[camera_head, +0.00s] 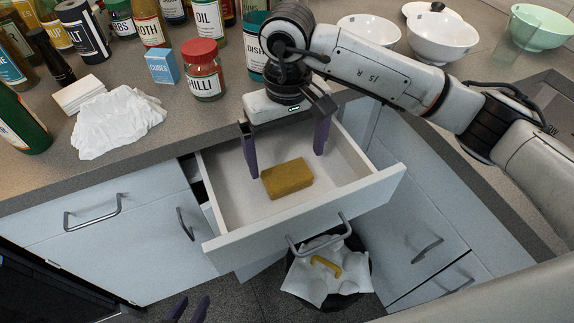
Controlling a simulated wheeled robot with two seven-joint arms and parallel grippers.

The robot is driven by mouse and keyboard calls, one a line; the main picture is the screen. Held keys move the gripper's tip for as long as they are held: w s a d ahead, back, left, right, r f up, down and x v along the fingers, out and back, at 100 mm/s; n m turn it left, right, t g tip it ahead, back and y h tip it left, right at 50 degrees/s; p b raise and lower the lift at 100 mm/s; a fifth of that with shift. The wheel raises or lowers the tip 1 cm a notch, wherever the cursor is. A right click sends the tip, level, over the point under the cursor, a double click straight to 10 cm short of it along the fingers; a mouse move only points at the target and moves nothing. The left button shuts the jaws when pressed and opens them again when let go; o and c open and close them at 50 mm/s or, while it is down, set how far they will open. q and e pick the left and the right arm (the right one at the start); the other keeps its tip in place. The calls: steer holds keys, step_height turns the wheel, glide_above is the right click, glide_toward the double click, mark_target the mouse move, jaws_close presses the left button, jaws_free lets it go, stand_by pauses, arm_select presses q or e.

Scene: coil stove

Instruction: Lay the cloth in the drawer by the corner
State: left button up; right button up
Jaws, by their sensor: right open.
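The white crumpled cloth (118,120) lies on the counter at the left, beside a small white block-like stack. The drawer (237,205) is pulled out below the counter edge, and a brown-yellow sponge (287,179) lies inside it. My right gripper (287,158) points down into the drawer, open and empty, with its fingers apart above and behind the sponge.
Bottles, a red-lidded chilli jar (203,70) and a blue box (162,66) stand on the counter near the cloth. White bowls (442,38) and a green bowl (540,27) are at the back right. A lined bin (300,280) stands under the drawer front.

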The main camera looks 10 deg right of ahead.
mark_target(287, 174)
step_height(287, 174, up, 7)
steer(key=shift+f, duration=0.15)
stand_by(1.3)
